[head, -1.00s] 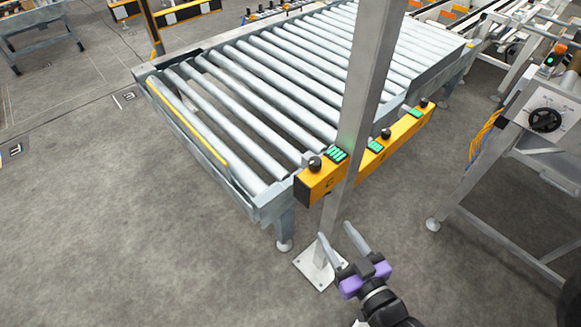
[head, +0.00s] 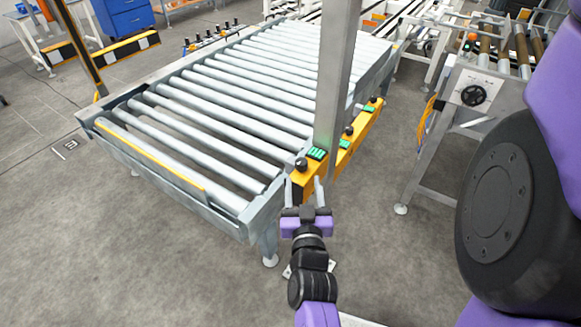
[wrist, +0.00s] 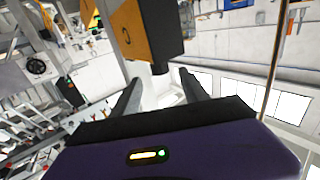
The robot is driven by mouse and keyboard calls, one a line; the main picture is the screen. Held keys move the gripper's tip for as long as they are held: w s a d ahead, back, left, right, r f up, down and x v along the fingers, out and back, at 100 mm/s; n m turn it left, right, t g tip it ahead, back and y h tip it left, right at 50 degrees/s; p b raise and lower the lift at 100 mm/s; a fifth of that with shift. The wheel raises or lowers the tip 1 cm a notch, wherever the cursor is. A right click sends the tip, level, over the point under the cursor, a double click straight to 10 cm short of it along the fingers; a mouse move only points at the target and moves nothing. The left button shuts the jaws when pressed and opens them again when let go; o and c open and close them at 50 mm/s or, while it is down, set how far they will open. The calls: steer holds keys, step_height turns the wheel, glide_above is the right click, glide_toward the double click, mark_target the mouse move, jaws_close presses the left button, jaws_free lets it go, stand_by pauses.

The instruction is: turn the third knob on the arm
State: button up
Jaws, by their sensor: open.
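In the head view a yellow arm (head: 337,158) runs along the near right side of the roller conveyor, with three black knobs. The nearest knob (head: 301,164) is at its front end, the middle knob (head: 349,131) and far knob (head: 371,100) lie farther back beyond the post. My gripper (head: 305,187) is open at the arm's front end, just below the nearest knob in the picture. In the wrist view a yellow-and-black housing (wrist: 136,34) with a dark knob (wrist: 160,68) shows upside down, by the open fingertips of my gripper (wrist: 159,77). The fingers look empty.
A grey upright post (head: 334,75) stands close beside the yellow arm. The roller conveyor (head: 205,110) fills the left and middle. Open floor (head: 120,250) lies at front left.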

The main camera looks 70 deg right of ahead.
mark_target(302, 168)
steer(key=shift+p+x, duration=0.8)
steer(key=shift+x, duration=3.15)
jaws_close()
